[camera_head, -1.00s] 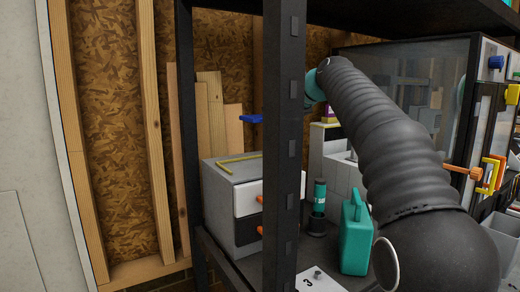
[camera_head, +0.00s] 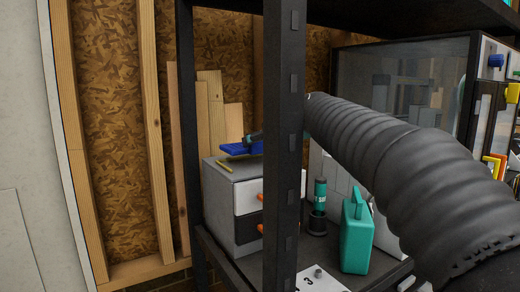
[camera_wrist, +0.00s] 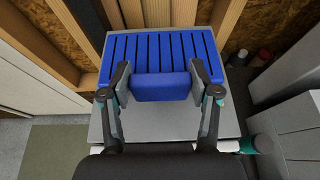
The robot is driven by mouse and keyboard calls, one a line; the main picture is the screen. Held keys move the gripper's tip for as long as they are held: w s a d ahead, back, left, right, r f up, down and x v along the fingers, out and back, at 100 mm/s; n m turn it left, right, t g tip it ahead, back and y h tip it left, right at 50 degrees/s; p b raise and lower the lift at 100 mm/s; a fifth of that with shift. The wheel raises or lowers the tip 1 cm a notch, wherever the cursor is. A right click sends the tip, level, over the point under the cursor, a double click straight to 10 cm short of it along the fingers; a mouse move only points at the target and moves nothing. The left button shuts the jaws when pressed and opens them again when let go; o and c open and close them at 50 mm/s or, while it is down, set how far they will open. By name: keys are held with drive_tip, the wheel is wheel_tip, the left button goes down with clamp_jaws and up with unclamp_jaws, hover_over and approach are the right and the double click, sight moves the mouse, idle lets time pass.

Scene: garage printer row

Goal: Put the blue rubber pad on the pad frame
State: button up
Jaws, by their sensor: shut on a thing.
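The blue rubber pad (camera_head: 238,149) is a flat slab with dark slots and a raised blue tab. In the wrist view the pad (camera_wrist: 163,45) is level, and both fingers of my gripper (camera_wrist: 160,86) are shut on its tab. The pad is over the top of the grey drawer cabinet, low and close to it; I cannot tell whether it touches. The pad frame shows as a yellow strip (camera_head: 226,166) on the cabinet top, with the rest hidden under the pad. In the head view my gripper (camera_head: 254,138) is partly hidden by the black post.
The grey drawer cabinet (camera_head: 226,196) stands on the shelf behind the black upright post (camera_head: 284,150). A teal can (camera_head: 357,235) and a teal bottle (camera_head: 319,196) stand to its right. Wooden studs and boards (camera_head: 210,115) are close behind the cabinet.

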drive_tip(key=shift+f, duration=0.8)
drive_tip(key=shift+f, duration=0.4)
drive_tip(key=shift+f+b, duration=0.2)
drive_tip(key=shift+b, duration=0.1)
drive_tip(key=o, duration=1.2)
drive_tip(key=shift+r, duration=0.1)
